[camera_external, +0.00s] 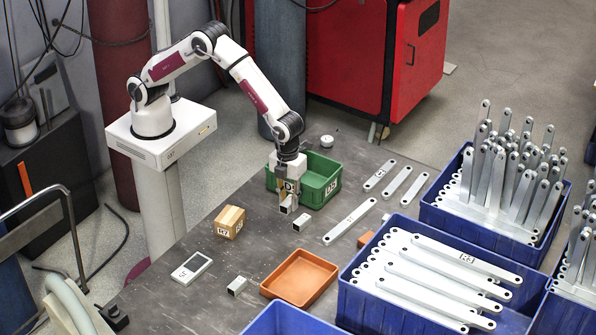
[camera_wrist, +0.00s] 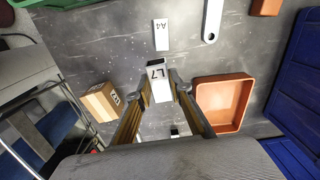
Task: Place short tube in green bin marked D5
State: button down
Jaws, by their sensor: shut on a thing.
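My gripper (camera_external: 285,196) is shut on a short square metal tube (camera_external: 286,208), held above the table in front of the green bin. In the wrist view the tube (camera_wrist: 158,84) sits between my fingertips (camera_wrist: 162,92) and carries a label reading L7. The green bin (camera_external: 326,193) stands on the table just behind my gripper. Its front label is partly hidden by my gripper and appears to end in 5. Only an edge of the green bin (camera_wrist: 40,4) shows at the top left of the wrist view.
Another short tube, labelled A4 (camera_wrist: 161,35), lies near my gripper; a further tube (camera_external: 237,286) lies at the front. A cardboard box (camera_external: 228,222), a white device (camera_external: 191,268) and an orange tray (camera_external: 318,290) are on the table. Flat bars (camera_external: 350,222) and blue crates (camera_external: 352,318) lie right.

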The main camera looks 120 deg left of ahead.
jog(key=s+a+r+n, duration=0.1)
jog(key=s+a+n, duration=0.1)
jog(key=a, duration=1)
jog(key=m, duration=0.2)
send_over(304, 177)
jog(key=w+d, duration=0.2)
jog(key=d, duration=0.2)
jog(key=shift+w+a, duration=0.15)
jog(key=shift+a, duration=0.05)
jog(key=shift+m, duration=0.3)
jog(key=shift+f, duration=3.2)
jog(key=shift+f, duration=0.1)
jog(key=shift+f, duration=1.75)
jog(key=shift+f, duration=0.15)
